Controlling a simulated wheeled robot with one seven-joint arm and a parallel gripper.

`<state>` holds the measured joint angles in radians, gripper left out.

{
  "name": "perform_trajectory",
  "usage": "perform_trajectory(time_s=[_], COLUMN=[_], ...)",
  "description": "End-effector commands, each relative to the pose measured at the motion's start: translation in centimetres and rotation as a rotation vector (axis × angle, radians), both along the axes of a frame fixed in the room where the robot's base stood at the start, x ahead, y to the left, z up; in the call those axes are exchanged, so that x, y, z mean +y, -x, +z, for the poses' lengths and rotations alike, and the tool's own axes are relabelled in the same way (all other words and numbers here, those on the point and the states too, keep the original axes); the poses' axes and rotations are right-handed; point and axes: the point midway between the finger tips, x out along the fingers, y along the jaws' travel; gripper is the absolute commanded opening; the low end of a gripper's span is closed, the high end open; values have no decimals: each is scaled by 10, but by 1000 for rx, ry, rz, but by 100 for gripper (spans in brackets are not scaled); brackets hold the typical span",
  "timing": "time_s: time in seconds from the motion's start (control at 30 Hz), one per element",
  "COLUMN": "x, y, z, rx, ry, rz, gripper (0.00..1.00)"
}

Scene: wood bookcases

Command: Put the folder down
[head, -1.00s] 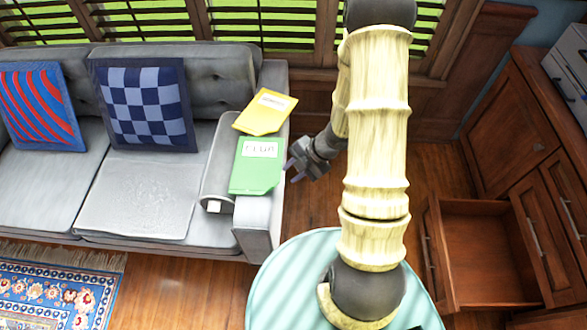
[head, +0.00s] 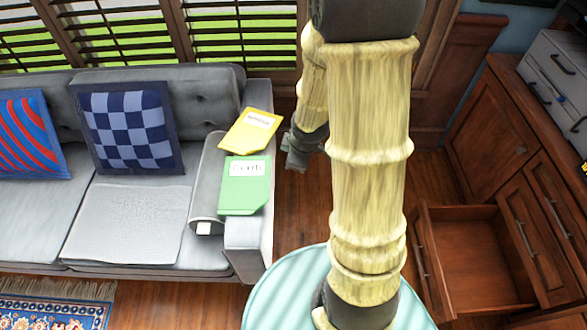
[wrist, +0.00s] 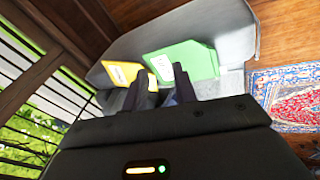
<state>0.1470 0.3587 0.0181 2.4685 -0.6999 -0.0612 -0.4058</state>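A green folder (head: 245,186) with a white label lies on the right arm of the grey sofa (head: 235,244). A yellow folder (head: 250,131) with a white label lies just behind it, towards the window. My gripper (head: 294,163) is to the right of both folders, apart from them, beyond the sofa arm's outer edge. In the wrist view, my gripper (wrist: 163,87) has its two dark fingers spread with nothing seen between them. The green folder (wrist: 185,60) and the yellow folder (wrist: 123,73) show beyond the fingertips.
A round pale-green striped table (head: 283,290) stands in front, below my arm. At the right, a wooden cabinet has an open, empty drawer (head: 480,255). Sofa cushions (head: 125,128) lie at the left. Slatted windows are behind the sofa. Wooden floor lies between sofa and cabinet.

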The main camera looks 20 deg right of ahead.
Motion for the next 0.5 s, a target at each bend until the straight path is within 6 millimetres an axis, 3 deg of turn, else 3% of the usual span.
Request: perform_trajectory(time_s=[0.1, 0.3, 0.5], x=[3, 23, 40], y=[20, 64, 87], z=[29, 63, 75], rx=[10, 68, 119], ry=[-47, -193, -287], rz=[-282, -729, -934], gripper=[28, 28, 28])
